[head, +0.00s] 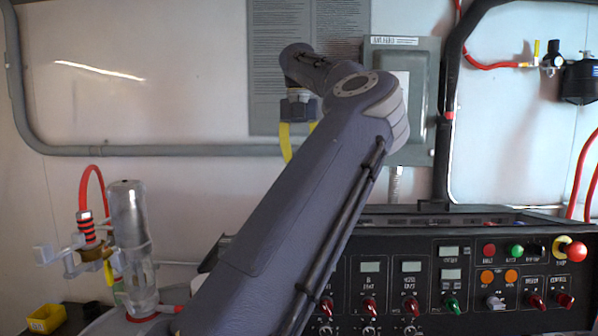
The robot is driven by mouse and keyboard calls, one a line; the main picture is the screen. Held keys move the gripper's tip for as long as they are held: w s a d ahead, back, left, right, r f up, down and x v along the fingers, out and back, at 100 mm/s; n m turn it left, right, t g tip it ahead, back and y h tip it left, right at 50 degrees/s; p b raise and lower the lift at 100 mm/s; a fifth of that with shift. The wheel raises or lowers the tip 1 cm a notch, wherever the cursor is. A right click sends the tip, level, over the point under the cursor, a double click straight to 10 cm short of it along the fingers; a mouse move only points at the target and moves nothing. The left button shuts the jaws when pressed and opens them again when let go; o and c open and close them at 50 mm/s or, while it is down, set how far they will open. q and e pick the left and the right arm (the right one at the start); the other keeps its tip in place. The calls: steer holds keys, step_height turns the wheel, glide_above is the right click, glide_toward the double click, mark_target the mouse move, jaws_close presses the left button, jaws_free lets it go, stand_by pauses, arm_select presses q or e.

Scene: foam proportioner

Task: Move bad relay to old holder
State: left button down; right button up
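My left arm rises from the bottom, left of centre, bends at an elbow near the grey electrical box, and reaches back left. Its gripper (298,148) hangs pointing down in front of the wall. Its two yellow fingers look spread apart with nothing seen between them; the right finger is partly hidden behind my arm. I cannot make out a relay in this view. A small yellow bin (46,318) sits at the lower left; its label is too small to read, so I cannot tell if it is the old holder. My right gripper is not in view.
A black control panel (385,265) with knobs, buttons and displays fills the lower right. A clear cylinder (130,230) and a valve with a red hose (95,180) stand at the left. A grey electrical box (420,140) is on the wall. My arm hides the middle.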

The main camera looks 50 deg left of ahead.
arm_select(q)
steer(key=shift+r, duration=2.55)
